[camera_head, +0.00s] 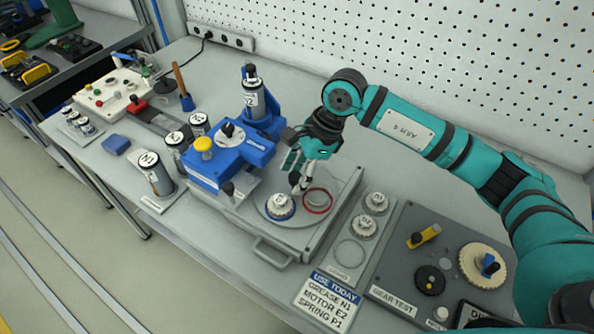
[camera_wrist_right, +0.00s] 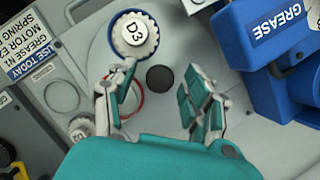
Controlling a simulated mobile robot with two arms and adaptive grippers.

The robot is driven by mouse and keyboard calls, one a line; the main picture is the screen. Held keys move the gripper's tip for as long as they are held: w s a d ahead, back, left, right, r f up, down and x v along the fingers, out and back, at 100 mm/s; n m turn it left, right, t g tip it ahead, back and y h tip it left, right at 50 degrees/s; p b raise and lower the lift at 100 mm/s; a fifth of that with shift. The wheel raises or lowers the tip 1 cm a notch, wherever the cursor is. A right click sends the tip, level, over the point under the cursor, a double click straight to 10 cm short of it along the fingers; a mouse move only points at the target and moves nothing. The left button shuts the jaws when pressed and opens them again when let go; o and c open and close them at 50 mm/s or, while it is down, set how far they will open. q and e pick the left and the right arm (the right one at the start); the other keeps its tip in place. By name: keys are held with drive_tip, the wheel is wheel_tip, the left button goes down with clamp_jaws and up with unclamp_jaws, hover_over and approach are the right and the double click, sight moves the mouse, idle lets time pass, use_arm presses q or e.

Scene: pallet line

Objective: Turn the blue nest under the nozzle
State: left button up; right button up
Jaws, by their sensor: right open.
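The blue nest (camera_head: 280,214) is a blue-rimmed seat on the round turntable (camera_head: 262,204), at its near side. A white gear marked D3 sits in it; the blue nest also shows at the top of the wrist view (camera_wrist_right: 114,45). The red nest (camera_head: 318,210) is to its right and looks empty; one finger partly covers it in the wrist view. My right gripper (camera_head: 303,188) is open above the turntable, its fingers (camera_wrist_right: 158,100) on either side of the dark centre knob (camera_wrist_right: 160,79), holding nothing. The blue grease unit (camera_head: 222,160) stands left; its nozzle tip is not clearly visible.
A handle (camera_head: 272,253) sticks out at the front. A USE TODAY card (camera_head: 328,300) lies near the front edge. Bottles and a control box (camera_head: 112,92) stand left.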

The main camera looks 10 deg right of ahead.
clamp_jaws()
idle(0.3)
idle(0.3)
